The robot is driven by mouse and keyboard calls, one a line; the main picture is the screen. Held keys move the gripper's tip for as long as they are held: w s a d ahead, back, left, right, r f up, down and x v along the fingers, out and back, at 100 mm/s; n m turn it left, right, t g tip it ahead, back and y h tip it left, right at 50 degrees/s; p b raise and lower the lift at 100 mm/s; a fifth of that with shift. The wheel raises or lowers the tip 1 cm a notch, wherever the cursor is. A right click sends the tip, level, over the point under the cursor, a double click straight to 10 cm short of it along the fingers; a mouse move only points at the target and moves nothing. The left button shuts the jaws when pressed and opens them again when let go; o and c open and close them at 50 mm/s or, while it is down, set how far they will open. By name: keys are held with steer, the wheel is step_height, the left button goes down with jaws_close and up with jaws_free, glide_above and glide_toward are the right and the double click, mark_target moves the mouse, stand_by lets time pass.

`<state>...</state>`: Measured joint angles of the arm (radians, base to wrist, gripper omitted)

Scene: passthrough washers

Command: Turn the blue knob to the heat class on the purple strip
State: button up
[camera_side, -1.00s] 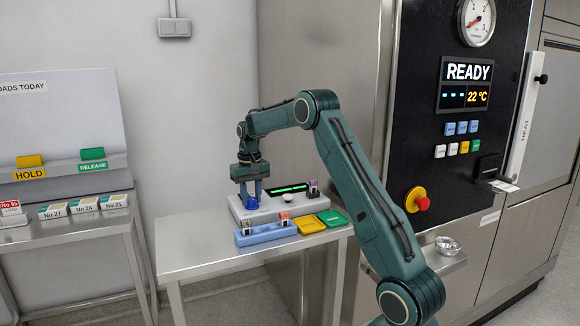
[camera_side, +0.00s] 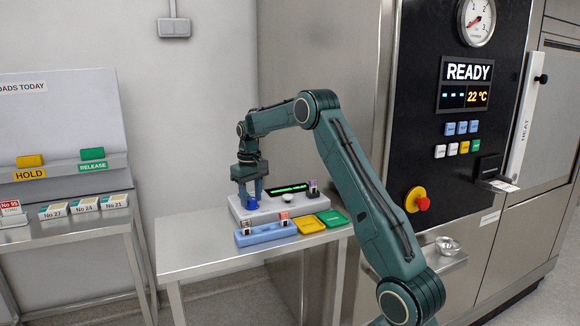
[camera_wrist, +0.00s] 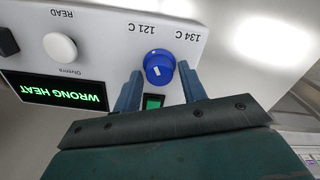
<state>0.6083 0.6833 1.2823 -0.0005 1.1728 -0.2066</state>
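The blue knob (camera_wrist: 159,67) is on the pale box, between labels 121 C and 134 C and my gripper in the wrist view. A white mark shows on its face; I cannot tell which label it points at. In the side view the knob (camera_side: 254,204) is partly hidden by a finger. My gripper (camera_wrist: 158,72) is open, one finger on each side of the knob, with small gaps. The box's display (camera_wrist: 63,92) reads WRONG HEAT in green. A small piece with a purple top (camera_side: 312,185) stands at the box's right end; its marking is unreadable.
A white button (camera_wrist: 60,47) and a green square (camera_wrist: 153,102) are on the box. A blue tray (camera_side: 266,233) with small pieces, a yellow tray (camera_side: 311,224) and a green tray (camera_side: 332,217) lie in front. The table's left front (camera_side: 190,250) is clear.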

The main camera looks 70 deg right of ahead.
mark_target(251, 198)
steer(key=shift+o, duration=0.6)
step_height(251, 198, up, 14)
stand_by(0.5)
steer(key=shift+f, duration=0.1)
